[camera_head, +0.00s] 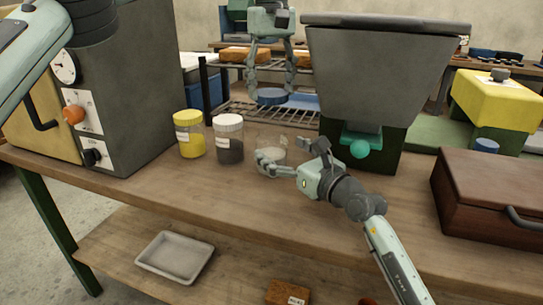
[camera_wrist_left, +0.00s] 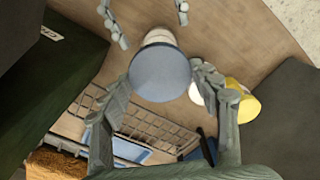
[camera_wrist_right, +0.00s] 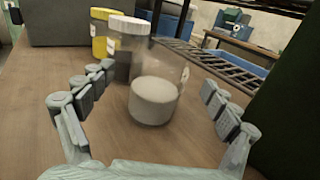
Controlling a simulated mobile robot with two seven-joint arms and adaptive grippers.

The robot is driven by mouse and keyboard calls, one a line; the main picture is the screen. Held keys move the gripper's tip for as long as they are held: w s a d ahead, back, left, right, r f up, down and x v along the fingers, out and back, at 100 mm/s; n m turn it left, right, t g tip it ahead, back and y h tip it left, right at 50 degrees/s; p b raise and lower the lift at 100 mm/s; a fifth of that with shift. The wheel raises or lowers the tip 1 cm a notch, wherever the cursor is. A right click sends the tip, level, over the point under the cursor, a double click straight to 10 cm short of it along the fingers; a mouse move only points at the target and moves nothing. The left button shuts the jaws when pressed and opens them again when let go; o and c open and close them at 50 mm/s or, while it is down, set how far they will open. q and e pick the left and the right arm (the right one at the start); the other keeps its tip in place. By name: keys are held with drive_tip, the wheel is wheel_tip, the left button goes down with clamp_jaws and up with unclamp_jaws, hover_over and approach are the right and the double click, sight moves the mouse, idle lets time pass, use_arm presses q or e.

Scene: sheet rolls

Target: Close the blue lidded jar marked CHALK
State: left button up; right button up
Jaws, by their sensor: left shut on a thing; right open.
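My left gripper (camera_head: 270,92) is shut on a round blue lid (camera_head: 271,97), held in the air above and behind the jar. The lid (camera_wrist_left: 160,73) fills the middle of the left wrist view, the jar partly showing past it. The clear, lidless jar (camera_wrist_right: 155,101) with pale contents stands upright on the bench; in the head view the jar (camera_head: 272,157) is partly hidden by my right gripper. My right gripper (camera_head: 290,158) is open, its fingers on either side of the jar. In the right wrist view gaps show between fingers and jar. I cannot read a CHALK label.
A yellow-lidded jar (camera_head: 189,134) and a white-lidded dark jar (camera_head: 228,138) stand left of it. A grey hopper machine (camera_head: 385,70) is behind right, a grey dial box (camera_head: 125,95) at left, a wire rack (camera_head: 250,112) behind. A brown case (camera_head: 490,195) sits right.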

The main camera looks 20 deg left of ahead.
drive_tip(key=shift+x, duration=2.05)
drive_tip(key=c, duration=1.8)
use_arm(q)
hover_over(271, 128)
drive_tip(key=shift+f, duration=2.45)
drive_tip(key=shift+f, duration=0.1)
drive_tip(key=shift+f, duration=0.8)
drive_tip(key=shift+f, duration=0.55)
